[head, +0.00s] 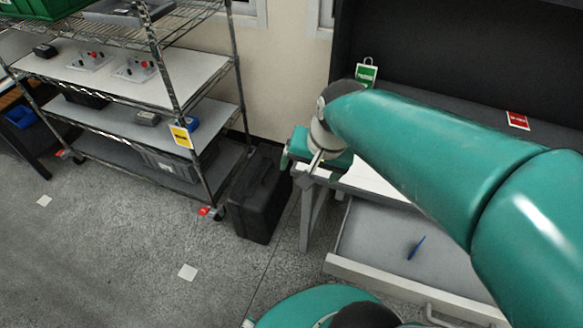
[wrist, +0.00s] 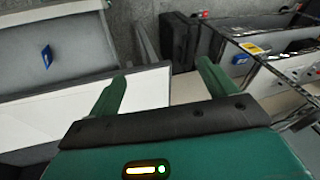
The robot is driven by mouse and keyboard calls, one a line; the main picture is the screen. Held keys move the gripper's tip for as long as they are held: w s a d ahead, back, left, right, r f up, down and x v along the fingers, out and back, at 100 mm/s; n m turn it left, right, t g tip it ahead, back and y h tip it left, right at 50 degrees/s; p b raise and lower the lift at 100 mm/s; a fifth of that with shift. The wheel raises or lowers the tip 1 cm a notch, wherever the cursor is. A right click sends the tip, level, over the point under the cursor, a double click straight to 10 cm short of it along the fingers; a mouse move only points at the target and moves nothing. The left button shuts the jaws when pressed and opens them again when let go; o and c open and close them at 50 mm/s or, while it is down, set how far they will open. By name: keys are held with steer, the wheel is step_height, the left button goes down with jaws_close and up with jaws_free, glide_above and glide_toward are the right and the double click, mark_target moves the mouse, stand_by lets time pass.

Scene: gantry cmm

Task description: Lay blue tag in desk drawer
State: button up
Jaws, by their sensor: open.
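The desk drawer (head: 368,232) is pulled out below the desk top, and its grey inside shows. The blue tag (head: 416,248) lies on the drawer floor, apart from my gripper. In the wrist view the drawer (wrist: 85,52) fills the upper left, with the blue tag (wrist: 46,57) in it. My gripper (wrist: 160,83) is open with nothing between its fingers, over the white desk edge. In the head view it is partly hidden behind my arm, at the desk's left end.
A green tag (head: 366,75) and a red tag (head: 518,120) are at the desk's back. A black case (head: 257,195) stands on the floor between the desk and a wire shelf rack (head: 125,90) bearing a yellow tag (head: 181,137). The floor at front left is clear.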

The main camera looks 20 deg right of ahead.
steer(key=s+a+r+n+t, duration=0.2)
steer(key=s+a+r+n, duration=0.2)
steer(key=n, duration=0.3)
steer(key=shift+s+a+r+h, duration=0.2)
steer(key=shift+a+r+h, duration=0.2)
steer(key=shift+a+r, duration=0.5)
